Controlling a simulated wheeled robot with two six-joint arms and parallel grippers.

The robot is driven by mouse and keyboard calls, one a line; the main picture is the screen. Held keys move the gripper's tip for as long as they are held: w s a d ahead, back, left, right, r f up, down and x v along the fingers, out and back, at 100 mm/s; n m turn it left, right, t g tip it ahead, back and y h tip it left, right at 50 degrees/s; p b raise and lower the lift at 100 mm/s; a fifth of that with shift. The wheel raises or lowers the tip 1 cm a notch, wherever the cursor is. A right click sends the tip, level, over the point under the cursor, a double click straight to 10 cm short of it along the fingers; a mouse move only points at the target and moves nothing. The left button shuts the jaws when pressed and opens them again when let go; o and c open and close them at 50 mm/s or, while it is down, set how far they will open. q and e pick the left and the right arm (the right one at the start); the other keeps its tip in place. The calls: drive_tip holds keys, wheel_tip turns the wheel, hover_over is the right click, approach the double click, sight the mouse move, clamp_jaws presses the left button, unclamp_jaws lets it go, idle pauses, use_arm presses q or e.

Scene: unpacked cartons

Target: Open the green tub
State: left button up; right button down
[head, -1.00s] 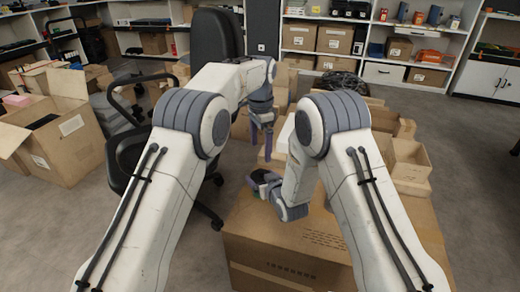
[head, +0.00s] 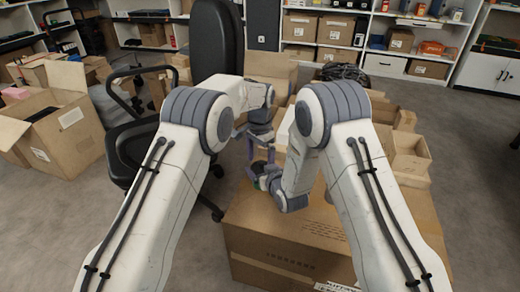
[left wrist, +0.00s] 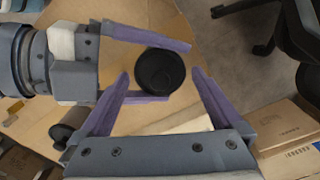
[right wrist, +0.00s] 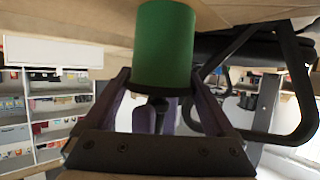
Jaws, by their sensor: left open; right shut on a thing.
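The green tub (right wrist: 165,43) sits between the fingers of my right gripper (right wrist: 160,78), which is shut on it near its dark rim. In the left wrist view its round black lid (left wrist: 160,71) faces the camera, with the right gripper's purple fingers on two sides. My left gripper (left wrist: 160,78) is open, its fingertips apart and pointing toward the lid from above. In the head view the left gripper (head: 257,160) is directly over the right gripper (head: 268,180), and the tub is mostly hidden. I cannot tell whether the tub touches the carton below.
A large closed carton (head: 280,235) lies under both grippers. Open boxes (head: 408,155) stand on its right. A black office chair (head: 135,145) is close on the left, with an open carton (head: 60,130) beyond it. Shelves line the back, and grey floor is clear at far right.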

use_arm(q)
drive_tip(key=shift+f, duration=0.6)
drive_tip(key=c, duration=1.2)
drive_tip(key=shift+r, duration=0.85)
use_arm(e)
drive_tip(key=shift+f, duration=0.2)
use_arm(q)
drive_tip(key=shift+r, duration=0.2)
drive_tip(key=shift+c, duration=0.5)
drive_tip(key=shift+r, duration=0.15)
clamp_jaws()
use_arm(e)
drive_tip(key=shift+s, duration=0.1)
use_arm(q)
drive_tip(key=shift+w, duration=0.1)
